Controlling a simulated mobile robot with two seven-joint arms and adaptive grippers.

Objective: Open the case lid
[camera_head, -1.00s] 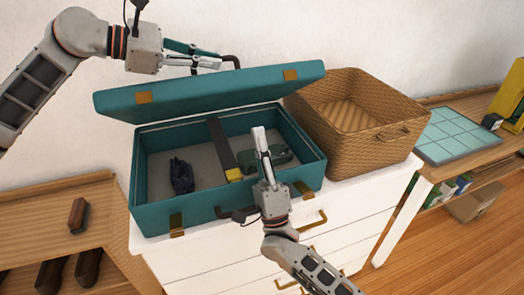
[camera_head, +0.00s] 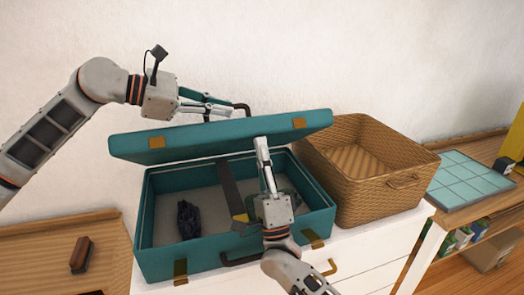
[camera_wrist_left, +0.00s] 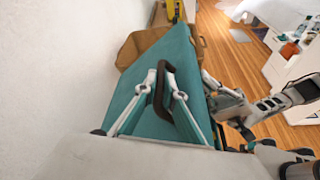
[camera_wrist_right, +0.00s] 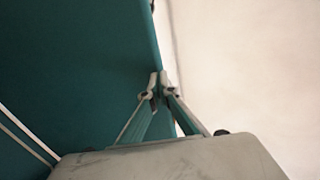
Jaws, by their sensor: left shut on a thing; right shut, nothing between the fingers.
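The teal case (camera_head: 160,262) stands on the white drawer unit with its lid (camera_head: 205,138) partly raised and tilted over the base. My left gripper (camera_head: 230,110) is above the lid at its far side. In the left wrist view its fingers (camera_wrist_left: 163,82) are shut on the lid's dark handle (camera_wrist_left: 161,97). My right gripper (camera_head: 262,143) is shut and empty, its fingertips overlapping the lid's near edge in the head view. In the right wrist view its fingertips (camera_wrist_right: 160,82) are beside the teal lid's edge; I cannot tell whether they touch it.
A dark crumpled item (camera_head: 188,218) and a dark strap (camera_head: 232,190) are inside the case. A wicker basket (camera_head: 385,205) stands close on the right. A brown brush (camera_head: 81,254) lies on the wooden surface at left. The white wall is behind.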

